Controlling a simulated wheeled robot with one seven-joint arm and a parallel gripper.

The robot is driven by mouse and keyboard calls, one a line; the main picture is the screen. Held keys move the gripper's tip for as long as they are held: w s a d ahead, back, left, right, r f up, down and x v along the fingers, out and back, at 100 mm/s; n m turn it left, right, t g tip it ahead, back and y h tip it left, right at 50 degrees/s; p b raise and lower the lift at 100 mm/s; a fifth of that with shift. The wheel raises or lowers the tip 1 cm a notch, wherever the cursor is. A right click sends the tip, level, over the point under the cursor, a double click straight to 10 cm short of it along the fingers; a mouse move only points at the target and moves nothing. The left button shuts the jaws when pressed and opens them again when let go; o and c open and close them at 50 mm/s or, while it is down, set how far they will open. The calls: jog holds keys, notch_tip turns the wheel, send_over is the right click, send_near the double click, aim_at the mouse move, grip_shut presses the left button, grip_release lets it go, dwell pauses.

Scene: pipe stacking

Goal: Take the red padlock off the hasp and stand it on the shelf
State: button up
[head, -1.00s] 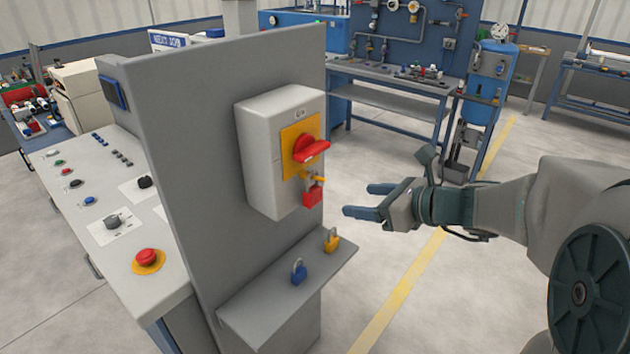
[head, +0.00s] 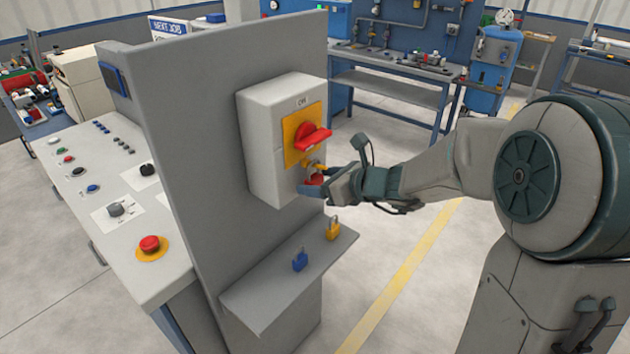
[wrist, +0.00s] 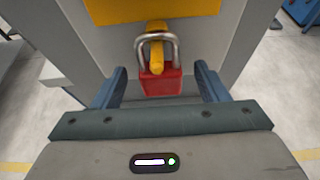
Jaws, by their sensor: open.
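The red padlock (wrist: 160,80) hangs by its silver shackle from the yellow hasp (wrist: 156,52) in the wrist view. In the head view the padlock (head: 314,180) is partly hidden by my gripper, under the red switch handle (head: 314,139). My gripper (head: 318,182) is open at the padlock. In the wrist view its two blue fingers (wrist: 160,86) stand one on each side of the red body, with visible gaps. The grey shelf (head: 268,300) juts out below the switch box.
A blue padlock (head: 300,261) and a yellow padlock (head: 333,229) stand on the shelf. The shelf's front part is bare. The grey switch box (head: 262,150) is fixed to the upright panel (head: 190,130). A control desk (head: 80,175) is behind the panel at left.

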jog(key=shift+w+a+f, duration=0.1)
jog(key=shift+a, duration=0.05)
jog(key=c, duration=1.1)
jog(key=shift+r, duration=0.4)
jog(key=s+d+b, duration=0.2)
jog(key=s+d, duration=0.9)
jog(key=d, duration=0.3)
jog(key=shift+d+r, duration=0.15)
jog(key=shift+r, duration=0.2)
jog(key=shift+f, duration=0.15)
